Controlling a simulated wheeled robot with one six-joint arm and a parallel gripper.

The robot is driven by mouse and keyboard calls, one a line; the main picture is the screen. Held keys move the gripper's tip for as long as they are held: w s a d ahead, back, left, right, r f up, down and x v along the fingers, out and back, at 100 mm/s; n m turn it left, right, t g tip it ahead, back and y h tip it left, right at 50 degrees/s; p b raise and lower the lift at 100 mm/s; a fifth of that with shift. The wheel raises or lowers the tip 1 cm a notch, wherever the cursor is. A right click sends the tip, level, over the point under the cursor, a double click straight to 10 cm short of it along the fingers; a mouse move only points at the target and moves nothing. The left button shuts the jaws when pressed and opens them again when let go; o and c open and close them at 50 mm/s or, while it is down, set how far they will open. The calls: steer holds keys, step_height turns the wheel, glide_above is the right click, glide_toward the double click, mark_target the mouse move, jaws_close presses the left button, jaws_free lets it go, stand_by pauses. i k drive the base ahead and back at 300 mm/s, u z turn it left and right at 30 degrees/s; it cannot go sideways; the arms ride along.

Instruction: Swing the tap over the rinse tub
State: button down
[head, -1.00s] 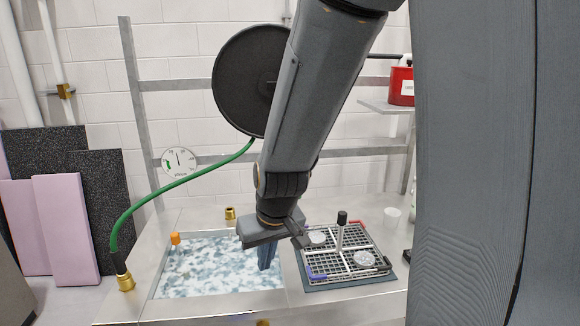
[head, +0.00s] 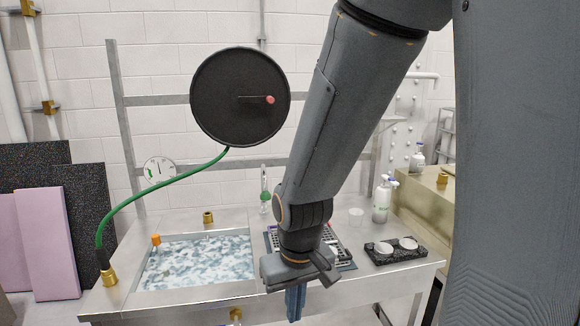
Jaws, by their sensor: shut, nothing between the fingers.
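The rinse tub (head: 142,284) is a steel-rimmed basin set in the counter at left, with mottled blue-white water in it. A thin silver upright with a green part (head: 265,196) stands behind the tub's right end; it may be the tap, but it is small and I cannot tell which way any spout points. My gripper (head: 296,304) is shut and empty, pointing down at the counter's front, right of the tub and apart from the upright. My arm hides part of the counter behind it.
A green hose (head: 165,184) hangs from a black reel (head: 238,112) to a brass fitting at left.

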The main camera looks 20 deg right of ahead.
mark_target(266, 196)
steer(key=z, duration=0.2)
steer(key=i, duration=0.95)
steer(key=u, duration=0.4)
